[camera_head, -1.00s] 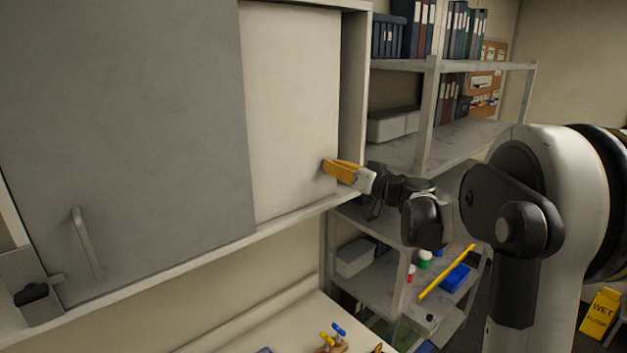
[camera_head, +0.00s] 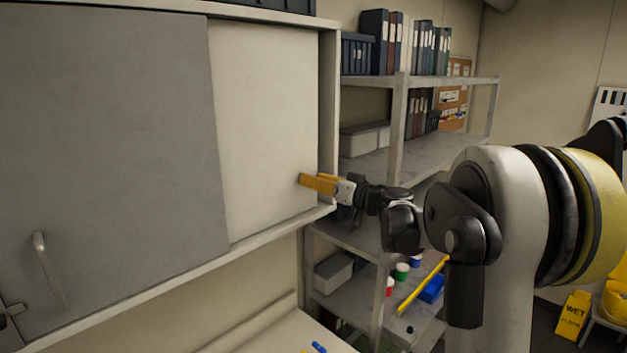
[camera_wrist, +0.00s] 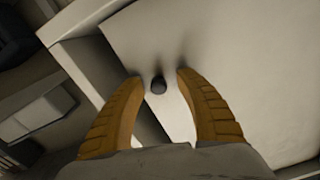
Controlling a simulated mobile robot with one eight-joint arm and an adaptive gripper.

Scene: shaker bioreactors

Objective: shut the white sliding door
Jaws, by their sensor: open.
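The white sliding door (camera_head: 265,110) is the right-hand panel of a wall cabinet, and its left side runs behind a grey door panel (camera_head: 100,130). Its right edge stands by the cabinet's side wall (camera_head: 329,110); I cannot tell whether it touches. My gripper (camera_head: 302,180), with orange fingers, is in front of the white door near its lower right edge. In the wrist view my gripper (camera_wrist: 158,74) is open, its fingers on either side of a small dark knob (camera_wrist: 158,86) on the white door (camera_wrist: 245,60). A clear gap shows between knob and fingers.
A metal shelf unit (camera_head: 399,120) with binders and boxes stands right of the cabinet. A counter (camera_head: 285,335) runs below it. A yellow wet-floor sign (camera_head: 573,315) stands at lower right. The space in front of the doors looks clear.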

